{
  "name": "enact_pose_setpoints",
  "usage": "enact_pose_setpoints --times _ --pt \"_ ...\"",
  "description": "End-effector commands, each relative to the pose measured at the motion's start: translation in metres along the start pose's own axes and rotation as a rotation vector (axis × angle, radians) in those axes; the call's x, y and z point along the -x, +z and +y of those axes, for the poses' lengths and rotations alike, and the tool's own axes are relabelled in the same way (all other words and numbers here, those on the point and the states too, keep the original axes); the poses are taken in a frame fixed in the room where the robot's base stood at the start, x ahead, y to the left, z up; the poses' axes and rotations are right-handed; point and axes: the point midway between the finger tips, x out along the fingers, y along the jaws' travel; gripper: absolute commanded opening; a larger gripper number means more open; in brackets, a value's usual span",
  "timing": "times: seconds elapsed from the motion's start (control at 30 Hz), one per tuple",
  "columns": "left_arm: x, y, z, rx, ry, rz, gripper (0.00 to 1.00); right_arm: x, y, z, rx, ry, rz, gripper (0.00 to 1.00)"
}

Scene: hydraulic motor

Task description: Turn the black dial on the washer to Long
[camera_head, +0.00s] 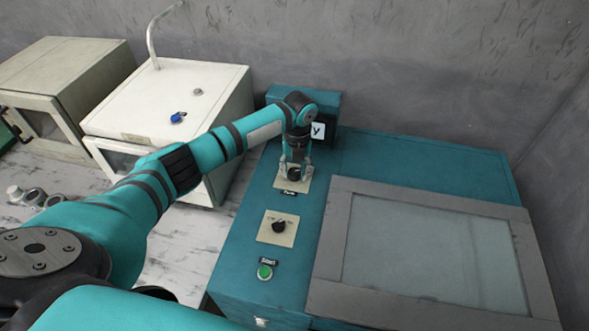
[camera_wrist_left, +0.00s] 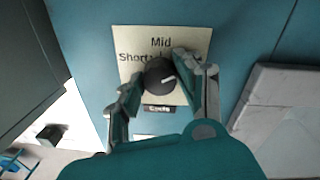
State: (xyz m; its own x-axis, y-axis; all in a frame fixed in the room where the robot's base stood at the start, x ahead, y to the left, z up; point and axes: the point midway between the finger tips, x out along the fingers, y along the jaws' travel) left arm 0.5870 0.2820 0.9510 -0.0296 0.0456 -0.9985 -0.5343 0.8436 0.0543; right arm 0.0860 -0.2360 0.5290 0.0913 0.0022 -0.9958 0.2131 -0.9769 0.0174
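The black dial (camera_wrist_left: 160,76) is on a cream label plate (camera_wrist_left: 128,46) on the teal washer (camera_head: 375,165). The plate reads "Mid" at the top and "Short" at the left; the print at the right is hidden behind a finger. The dial's white mark points right and slightly up. My left gripper (camera_head: 293,173) reaches down over this plate, with its fingers (camera_wrist_left: 157,72) on either side of the dial. They are very close to its rim; I cannot tell if both touch. The right gripper is not in view.
A second dial (camera_head: 279,227) on its own plate and a green start button (camera_head: 265,272) are nearer on the washer. A grey-framed glass lid (camera_head: 328,235) lies to the right. A white sink cabinet (camera_head: 215,85) stands to the left, and a grey wall is behind.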

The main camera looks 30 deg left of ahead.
Motion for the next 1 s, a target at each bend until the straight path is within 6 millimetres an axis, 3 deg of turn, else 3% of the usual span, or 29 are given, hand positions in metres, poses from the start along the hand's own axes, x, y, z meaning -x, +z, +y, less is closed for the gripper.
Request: enact_pose_setpoints --times 0.03,0.17,0.53,0.67,1.0 --pt "0.001 0.001 -0.001 -0.002 -0.002 -0.002 0.41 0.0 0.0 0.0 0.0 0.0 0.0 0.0" --pt "0.001 0.001 -0.001 -0.001 -0.001 -0.002 0.57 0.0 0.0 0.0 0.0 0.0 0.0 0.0" --pt "0.007 0.001 -0.001 0.0 -0.002 -0.002 0.58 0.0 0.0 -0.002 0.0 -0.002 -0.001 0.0" --pt "0.026 0.001 -0.001 -0.001 -0.003 -0.003 0.58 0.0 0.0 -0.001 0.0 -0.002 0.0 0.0" --pt "0.096 0.001 -0.001 -0.001 -0.003 -0.004 0.58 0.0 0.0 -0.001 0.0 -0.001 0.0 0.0"
